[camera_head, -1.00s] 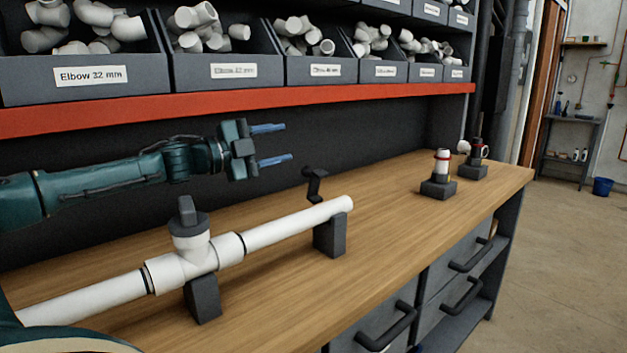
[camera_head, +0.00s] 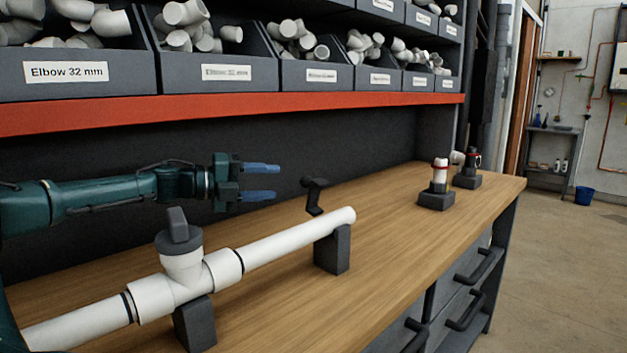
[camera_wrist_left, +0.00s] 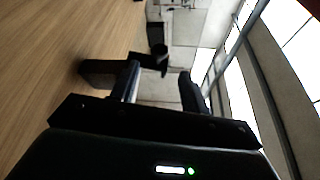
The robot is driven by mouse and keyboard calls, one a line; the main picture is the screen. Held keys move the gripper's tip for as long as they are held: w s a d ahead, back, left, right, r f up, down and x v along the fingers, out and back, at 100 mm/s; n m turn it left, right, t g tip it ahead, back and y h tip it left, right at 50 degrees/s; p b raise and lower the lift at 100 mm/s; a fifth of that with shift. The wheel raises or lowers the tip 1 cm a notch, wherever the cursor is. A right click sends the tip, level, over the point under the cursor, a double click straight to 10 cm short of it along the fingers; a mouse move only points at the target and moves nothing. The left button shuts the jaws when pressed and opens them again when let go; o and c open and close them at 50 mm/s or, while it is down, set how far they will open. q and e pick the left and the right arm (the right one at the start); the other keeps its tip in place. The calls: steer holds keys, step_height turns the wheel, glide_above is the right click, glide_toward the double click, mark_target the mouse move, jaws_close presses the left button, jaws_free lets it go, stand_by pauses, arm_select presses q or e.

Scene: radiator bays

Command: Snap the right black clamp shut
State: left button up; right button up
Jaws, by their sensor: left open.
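The right black clamp (camera_head: 314,194) stands raised at the right end of the white pipe (camera_head: 290,240), above a dark support block (camera_head: 332,250). Its arm sticks up behind the pipe, so the clamp looks open. My left gripper (camera_head: 262,181) is open and empty, to the left of the clamp and a little higher in the head view, with its blue fingers pointing right towards it. In the left wrist view the clamp (camera_wrist_left: 150,60) shows dark just beyond the fingertips (camera_wrist_left: 160,75), apart from them as far as I can tell. My right gripper is not in view.
A white tee with a grey cap (camera_head: 178,232) sits on a left support block (camera_head: 195,325). Bins of fittings stand on a shelf with a red edge (camera_head: 230,113) above. Two small fittings on dark bases (camera_head: 436,200) stand farther right. The bench between is clear.

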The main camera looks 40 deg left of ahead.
mark_target(308, 180)
arm_select(q)
steer(key=p+x, duration=0.4)
steer(key=p, duration=0.1)
steer(key=shift+w+d+r, duration=0.1)
steer(key=shift+w+r, duration=0.25)
steer(key=shift+w, duration=0.05)
steer(key=p+x, duration=0.1)
steer(key=x, duration=0.1)
steer(key=p+x, duration=0.2)
steer(key=x, duration=0.1)
steer(key=shift+d+f, duration=0.1)
steer(key=shift+f, duration=0.15)
steer(key=shift+w+d+f, duration=0.2)
steer(key=shift+w+d, duration=0.1)
steer(key=shift+w, duration=0.3)
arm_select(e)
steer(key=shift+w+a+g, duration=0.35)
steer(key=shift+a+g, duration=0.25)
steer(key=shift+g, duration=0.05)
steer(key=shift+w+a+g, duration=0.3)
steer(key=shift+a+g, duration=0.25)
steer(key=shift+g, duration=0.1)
arm_select(q)
steer(key=shift+c, duration=0.3)
jaws_close()
